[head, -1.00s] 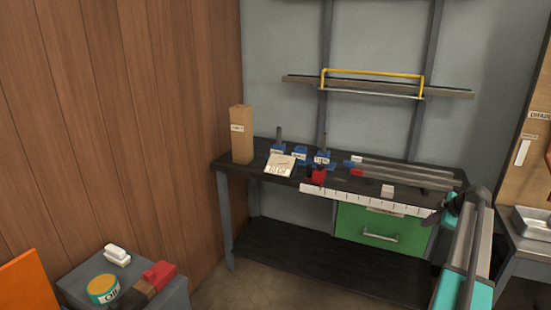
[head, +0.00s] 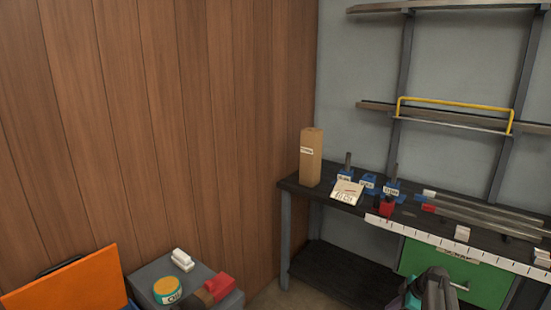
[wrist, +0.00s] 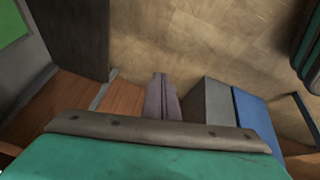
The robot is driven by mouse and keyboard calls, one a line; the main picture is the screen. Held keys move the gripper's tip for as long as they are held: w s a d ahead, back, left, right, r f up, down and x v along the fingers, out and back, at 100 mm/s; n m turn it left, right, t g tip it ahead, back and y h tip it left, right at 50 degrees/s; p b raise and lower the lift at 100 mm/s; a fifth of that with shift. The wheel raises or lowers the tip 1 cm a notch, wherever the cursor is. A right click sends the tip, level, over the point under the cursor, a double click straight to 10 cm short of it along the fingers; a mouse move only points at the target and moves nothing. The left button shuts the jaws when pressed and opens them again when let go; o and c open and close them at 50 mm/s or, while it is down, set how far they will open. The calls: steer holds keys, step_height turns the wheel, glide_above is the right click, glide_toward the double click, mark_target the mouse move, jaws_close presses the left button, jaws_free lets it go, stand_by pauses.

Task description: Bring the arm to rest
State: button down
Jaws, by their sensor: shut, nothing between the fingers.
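My gripper (wrist: 161,78) shows in the middle of the wrist view. Its two narrow fingers lie together with nothing between them, and open floor lies beyond them. In the head view a dark and teal part of my arm (head: 435,288) shows at the bottom right, in front of the green drawer. I cannot make out the fingers in that view.
A dark workbench (head: 335,262) at the right bears a cardboard box (head: 311,160), blue holders, a red piece and metal bars. Its green drawer (head: 483,283) looks shut. A grey cabinet (head: 148,271) at the lower left carries an oil tin (head: 167,292) and a white item (head: 182,260). Floor (wrist: 230,50) is clear.

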steer(key=s+a+f+g, duration=0.2)
steer(key=s+a+f, duration=0.4)
steer(key=a, duration=0.3)
steer(key=s+a+f+g+p, duration=0.1)
steer(key=s+a+f+g, duration=0.1)
steer(key=s+a+f, duration=0.6)
steer(key=s+a+f+g, duration=0.25)
steer(key=s+a, duration=0.25)
steer(key=a, duration=0.4)
steer(key=s+a+f+m+g+h, duration=0.1)
steer(key=s+m, duration=0.5)
steer(key=s, duration=0.6)
steer(key=s+a+f+m+g+h+p, duration=0.1)
steer(key=s+m, duration=0.5)
steer(key=s, duration=0.6)
steer(key=shift+s+a+f+m+g+h, duration=0.25)
steer(key=shift+a+f+m+g+h, duration=0.1)
steer(key=shift+f+h, duration=0.5)
steer(key=shift+r, duration=0.1)
